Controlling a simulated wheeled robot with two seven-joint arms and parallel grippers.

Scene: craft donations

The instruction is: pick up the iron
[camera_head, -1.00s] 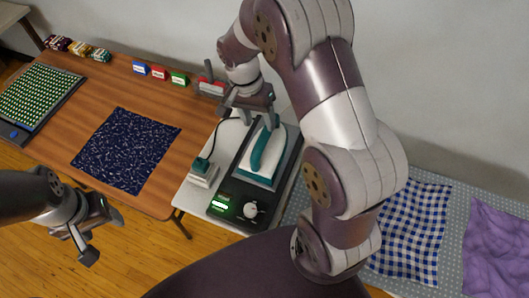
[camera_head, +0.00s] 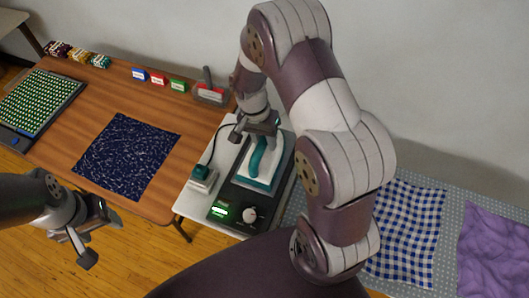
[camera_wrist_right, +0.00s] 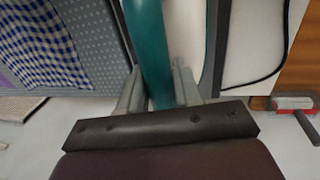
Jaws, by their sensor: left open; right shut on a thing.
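The iron (camera_head: 268,164) is white and teal with a teal handle. It sits on a dark stand with a green-lit display (camera_head: 221,212) on the white side table. My right gripper (camera_head: 257,131) is over the far end of the handle. In the right wrist view its fingers (camera_wrist_right: 158,90) are on both sides of the teal handle (camera_wrist_right: 150,40), shut on it. I cannot tell whether the iron is clear of the stand. My left gripper (camera_head: 92,236) is open and empty, above the floor in front of the wooden table.
A teal-topped plug block (camera_head: 203,177) with a dark cord stands beside the iron's stand. A dark blue patterned cloth (camera_head: 127,155) lies on the wooden table (camera_head: 185,118). A red and grey tool (camera_head: 210,93) is behind. A checked cloth (camera_head: 410,230) lies right.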

